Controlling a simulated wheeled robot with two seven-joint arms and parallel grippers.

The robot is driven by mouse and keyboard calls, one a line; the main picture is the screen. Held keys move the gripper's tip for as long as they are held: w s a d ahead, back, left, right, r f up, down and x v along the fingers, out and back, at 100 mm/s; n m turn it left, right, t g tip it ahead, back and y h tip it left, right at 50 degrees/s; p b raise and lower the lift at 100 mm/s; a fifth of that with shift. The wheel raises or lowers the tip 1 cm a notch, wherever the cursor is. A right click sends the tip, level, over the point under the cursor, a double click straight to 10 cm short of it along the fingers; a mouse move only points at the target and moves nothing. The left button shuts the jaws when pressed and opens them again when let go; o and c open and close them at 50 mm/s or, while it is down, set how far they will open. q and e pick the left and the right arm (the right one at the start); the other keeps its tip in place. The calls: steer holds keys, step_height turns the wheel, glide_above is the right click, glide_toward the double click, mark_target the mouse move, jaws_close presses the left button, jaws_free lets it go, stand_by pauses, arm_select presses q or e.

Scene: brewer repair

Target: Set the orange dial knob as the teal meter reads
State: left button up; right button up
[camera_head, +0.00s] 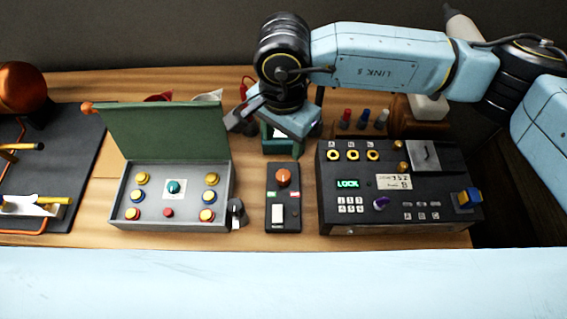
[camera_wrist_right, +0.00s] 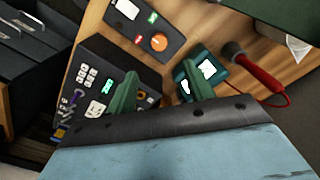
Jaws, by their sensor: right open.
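The orange dial knob (camera_head: 283,177) sits at the top of a small dark panel (camera_head: 270,212) with a white rocker switch below it. The knob also shows in the right wrist view (camera_wrist_right: 159,42). The teal meter (camera_head: 281,148) stands just behind the panel, partly hidden by my right gripper in the head view. In the right wrist view the meter (camera_wrist_right: 214,66) has a lit display, partly covered by a finger; I cannot read it. My right gripper (camera_head: 290,130) is open and empty, above the meter and behind the knob. My left gripper is not in view.
A grey box (camera_head: 124,195) with a raised green lid and coloured buttons stands left of the panel. A black machine (camera_head: 335,210) with keys and a lit display stands close on the right. A red-handled probe (camera_wrist_right: 256,75) lies near the meter.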

mark_target(284, 174)
step_height(284, 174, down, 13)
steer(key=shift+d+f+p, duration=0.1)
steer(key=shift+p, duration=0.9)
steer(key=c, duration=1)
